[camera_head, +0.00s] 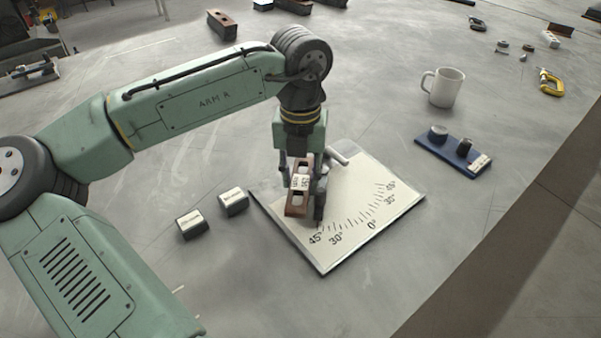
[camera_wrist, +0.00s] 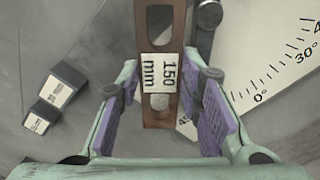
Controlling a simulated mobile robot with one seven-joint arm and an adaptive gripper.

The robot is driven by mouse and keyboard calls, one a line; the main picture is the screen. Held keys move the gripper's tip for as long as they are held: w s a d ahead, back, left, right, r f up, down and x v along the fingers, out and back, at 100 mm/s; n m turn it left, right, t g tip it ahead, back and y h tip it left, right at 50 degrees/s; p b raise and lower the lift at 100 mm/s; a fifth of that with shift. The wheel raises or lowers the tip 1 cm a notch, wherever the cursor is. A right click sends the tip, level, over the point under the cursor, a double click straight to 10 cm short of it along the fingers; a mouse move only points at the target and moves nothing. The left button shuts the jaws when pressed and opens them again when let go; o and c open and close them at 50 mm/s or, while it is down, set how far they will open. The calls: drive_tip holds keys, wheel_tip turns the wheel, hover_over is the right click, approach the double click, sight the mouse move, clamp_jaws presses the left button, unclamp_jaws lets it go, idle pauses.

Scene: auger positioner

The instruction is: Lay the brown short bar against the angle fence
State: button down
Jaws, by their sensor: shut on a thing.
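The brown short bar (camera_head: 297,203) has oblong cut-outs and a white label. In the wrist view the bar (camera_wrist: 160,115) runs up the picture, its label reading 150 mm. My gripper (camera_head: 303,180) is shut on the bar, with one purple-padded finger on each side. The bar is over the left part of the pale angle plate (camera_head: 350,220). A dark metal piece, apparently the angle fence (camera_wrist: 206,30), lies close along the bar's right side. My gripper hides much of it in the head view, and I cannot tell whether they touch.
Two small labelled blocks (camera_head: 233,202) (camera_head: 191,223) stand left of the plate. A blue holder with dark pieces (camera_head: 453,161) and a white mug (camera_head: 443,88) stand to the right. Clamps and small hardware lie at the far right. The table's edge runs along the lower right.

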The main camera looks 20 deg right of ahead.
sight(300, 182)
drive_tip(key=shift+f, duration=0.4)
drive_tip(key=c, duration=1.1)
unclamp_jaws()
wheel_tip(300, 182, up, 13)
drive_tip(key=shift+r, duration=0.15)
